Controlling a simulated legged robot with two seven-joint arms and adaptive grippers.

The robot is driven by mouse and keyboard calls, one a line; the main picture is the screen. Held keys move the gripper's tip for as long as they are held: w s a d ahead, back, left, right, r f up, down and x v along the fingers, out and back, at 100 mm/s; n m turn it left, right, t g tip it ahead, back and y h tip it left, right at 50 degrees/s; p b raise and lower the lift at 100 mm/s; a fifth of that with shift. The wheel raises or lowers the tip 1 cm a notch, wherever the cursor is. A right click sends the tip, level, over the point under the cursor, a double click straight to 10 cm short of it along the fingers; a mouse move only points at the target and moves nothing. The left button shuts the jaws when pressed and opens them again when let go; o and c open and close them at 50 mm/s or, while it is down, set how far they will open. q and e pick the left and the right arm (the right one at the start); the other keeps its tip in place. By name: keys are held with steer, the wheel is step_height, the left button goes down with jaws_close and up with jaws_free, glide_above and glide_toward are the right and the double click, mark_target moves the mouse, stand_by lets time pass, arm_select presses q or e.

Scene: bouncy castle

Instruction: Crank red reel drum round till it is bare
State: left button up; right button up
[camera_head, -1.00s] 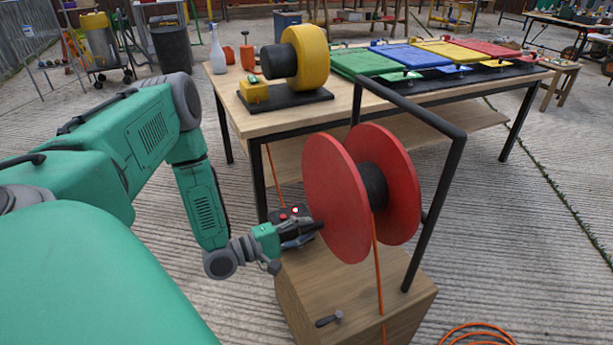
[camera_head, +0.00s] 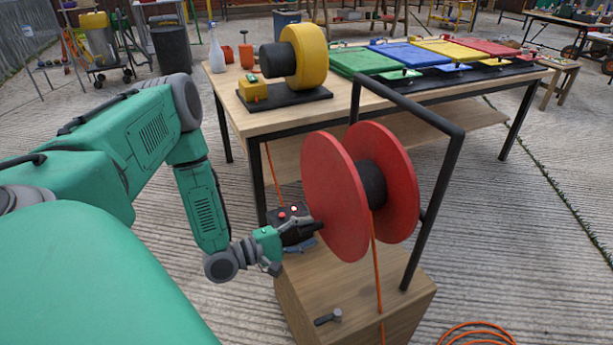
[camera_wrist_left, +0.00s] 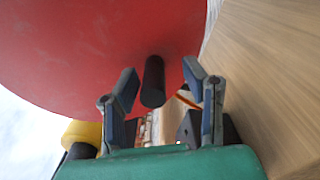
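The red reel drum (camera_head: 337,198) has two red flanges on a dark hub and hangs in a black frame (camera_head: 446,185) above a wooden box. An orange line (camera_head: 376,262) hangs from the hub; I see no orange turns on the hub's visible part. My left gripper (camera_head: 303,236) is at the near flange's lower left edge. In the left wrist view, its blue-grey fingers (camera_wrist_left: 162,84) are spread either side of a black crank handle (camera_wrist_left: 152,84) standing out from the red face, with gaps on both sides. My right gripper is out of view.
The wooden box (camera_head: 350,285) carries a small dark lever (camera_head: 328,317) and a black unit with red buttons (camera_head: 290,213) sits behind my gripper. A table (camera_head: 235,110) with a yellow wheel (camera_head: 304,57) stands behind. Orange coils (camera_head: 478,330) lie on the floor.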

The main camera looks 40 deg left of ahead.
arm_select(q)
steer(key=v, duration=1.2)
stand_by(0.4)
